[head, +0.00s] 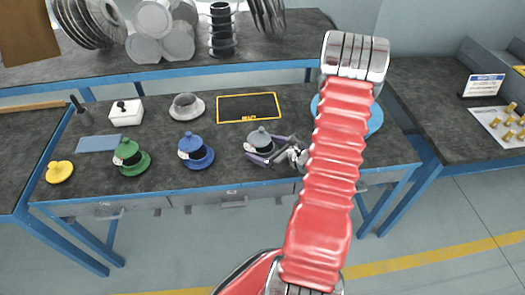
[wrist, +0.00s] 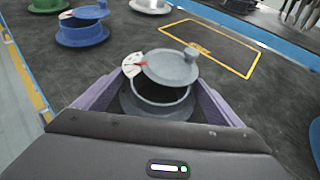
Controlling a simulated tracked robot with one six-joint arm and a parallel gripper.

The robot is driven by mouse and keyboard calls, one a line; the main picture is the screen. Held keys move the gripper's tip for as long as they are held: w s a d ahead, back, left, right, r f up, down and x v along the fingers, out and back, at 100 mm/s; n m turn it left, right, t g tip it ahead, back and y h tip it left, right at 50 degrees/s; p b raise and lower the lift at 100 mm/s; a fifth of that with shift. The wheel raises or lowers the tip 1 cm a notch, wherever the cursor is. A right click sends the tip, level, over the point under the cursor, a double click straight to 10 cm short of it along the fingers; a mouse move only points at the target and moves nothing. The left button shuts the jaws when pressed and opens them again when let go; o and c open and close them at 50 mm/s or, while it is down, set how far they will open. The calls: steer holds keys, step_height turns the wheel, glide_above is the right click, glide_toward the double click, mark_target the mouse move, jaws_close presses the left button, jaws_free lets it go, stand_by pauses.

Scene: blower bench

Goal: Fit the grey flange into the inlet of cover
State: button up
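The grey flange (head: 259,141) stands on the bench in front of the yellow-outlined rectangle. In the wrist view the grey flange (wrist: 162,92) has a round base, a dark bore, a tilted knobbed lid and a white-and-red tag. My gripper (head: 275,155) is low around it. In the wrist view my gripper's (wrist: 160,100) purple fingers stand on both sides of the flange, with a gap showing beside the left finger. The flange rests on the bench. A blue round piece (head: 375,119), perhaps the cover, is partly hidden behind my arm; its inlet is not visible.
A blue flange (head: 195,151) and a green flange (head: 130,157) stand to the left. A pale grey collar (head: 187,107) and a white box (head: 126,112) are behind them. A yellow piece (head: 59,172) lies far left. The outlined rectangle (head: 249,107) is empty.

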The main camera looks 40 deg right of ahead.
mark_target(264, 145)
steer(key=c, duration=0.6)
steer(key=shift+o, duration=0.2)
steer(key=shift+r, duration=0.3)
steer(key=c, duration=0.5)
steer(key=shift+r, duration=4.75)
